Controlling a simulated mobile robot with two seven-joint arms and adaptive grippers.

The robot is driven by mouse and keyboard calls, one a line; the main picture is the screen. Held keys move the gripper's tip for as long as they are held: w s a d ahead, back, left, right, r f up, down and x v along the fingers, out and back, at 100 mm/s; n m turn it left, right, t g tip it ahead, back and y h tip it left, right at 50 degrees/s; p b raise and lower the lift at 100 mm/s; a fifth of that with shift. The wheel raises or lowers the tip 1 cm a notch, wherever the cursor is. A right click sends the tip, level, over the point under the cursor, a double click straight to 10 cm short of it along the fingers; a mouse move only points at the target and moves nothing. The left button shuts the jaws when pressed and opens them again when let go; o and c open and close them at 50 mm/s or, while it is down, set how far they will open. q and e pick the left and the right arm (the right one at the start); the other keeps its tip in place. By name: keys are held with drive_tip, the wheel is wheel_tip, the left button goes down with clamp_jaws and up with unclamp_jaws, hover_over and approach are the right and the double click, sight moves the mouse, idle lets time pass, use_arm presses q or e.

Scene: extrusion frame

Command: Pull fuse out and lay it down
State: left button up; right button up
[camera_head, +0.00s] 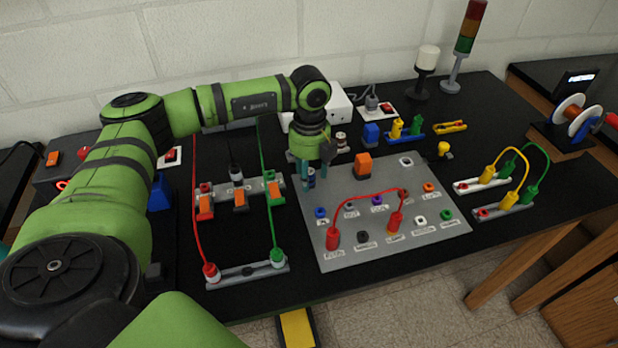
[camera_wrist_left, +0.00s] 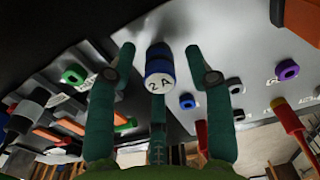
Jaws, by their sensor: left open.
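The fuse, a blue cylinder with a white end marked "2A" (camera_wrist_left: 160,75), stands at the grey panel in the left wrist view. In the head view a small blue part of it (camera_head: 311,173) shows between the fingers at the panel's upper left. My left gripper (camera_head: 314,182) is open over that corner. In the left wrist view its green fingers (camera_wrist_left: 160,60) stand on both sides of the fuse, with a gap visible on each side. How deep the fuse sits is hidden. My right gripper is not in view.
The grey panel (camera_head: 440,222) carries coloured sockets, an orange block (camera_head: 362,165) and a red cable (camera_head: 368,195). Left of it is a terminal strip (camera_head: 247,272) with red and green cables. Yellow and green cables (camera_head: 515,180) stand at right. Black table is bare right of the panel's lower edge.

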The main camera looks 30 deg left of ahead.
sight(310, 171)
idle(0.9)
use_arm(q)
drive_tip(key=shift+c, duration=0.4)
clamp_jaws()
drive_tip(key=shift+r, duration=0.15)
drive_tip(key=shift+r+p, duration=2)
drive_tip(key=shift+r, duration=0.9)
